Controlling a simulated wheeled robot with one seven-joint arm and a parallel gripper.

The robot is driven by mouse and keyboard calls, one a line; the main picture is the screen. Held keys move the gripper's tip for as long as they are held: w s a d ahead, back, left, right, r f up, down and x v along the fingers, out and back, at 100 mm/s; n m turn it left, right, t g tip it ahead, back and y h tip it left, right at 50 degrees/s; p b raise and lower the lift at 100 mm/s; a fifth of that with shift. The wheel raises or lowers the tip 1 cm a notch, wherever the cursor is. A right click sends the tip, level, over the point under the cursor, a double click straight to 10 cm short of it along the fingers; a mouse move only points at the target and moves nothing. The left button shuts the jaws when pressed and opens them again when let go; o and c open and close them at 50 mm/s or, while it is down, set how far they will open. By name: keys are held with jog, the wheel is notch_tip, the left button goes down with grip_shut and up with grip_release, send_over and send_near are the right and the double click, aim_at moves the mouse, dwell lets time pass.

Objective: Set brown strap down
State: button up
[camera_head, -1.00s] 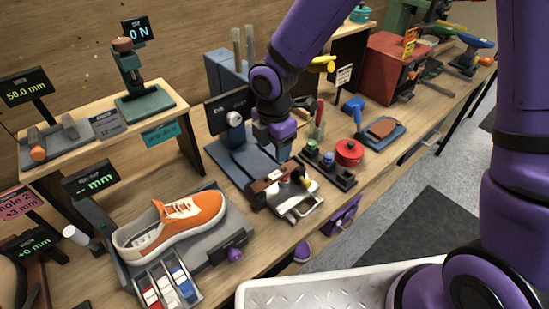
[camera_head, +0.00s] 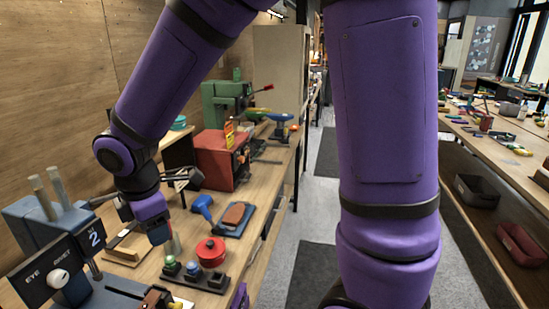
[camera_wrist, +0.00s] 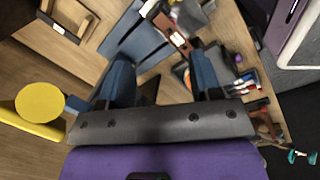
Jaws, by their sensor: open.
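My gripper (camera_wrist: 160,55) is open in the wrist view, its two blue-grey fingers apart with nothing seen between them. A brown piece also shows at the bottom edge of the head view (camera_head: 156,298), by the eyelet press (camera_head: 60,278). Whether it rests flat there cannot be told.
A red pot (camera_head: 211,251) and a dark rack of small bottles (camera_head: 195,276) stand near my wrist. A blue tray (camera_head: 247,222) holds a brown block. A red box-shaped machine (camera_head: 217,160) stands behind. A yellow disc (camera_wrist: 40,102) is close at the left of the wrist view.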

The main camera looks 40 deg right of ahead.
jog(key=s+d+r+m+t, duration=0.3)
jog(key=s+d+r+m, duration=1.2)
jog(key=s+d+m, duration=0.1)
jog(key=shift+s+m+t+y, duration=0.2)
jog(key=shift+m+t+y, duration=0.15)
jog(key=shift+m, duration=0.25)
jog(key=shift+o, duration=0.5)
jog(key=shift+s+d+m, duration=0.25)
jog(key=shift+s+m, duration=0.15)
jog(key=shift+s, duration=0.2)
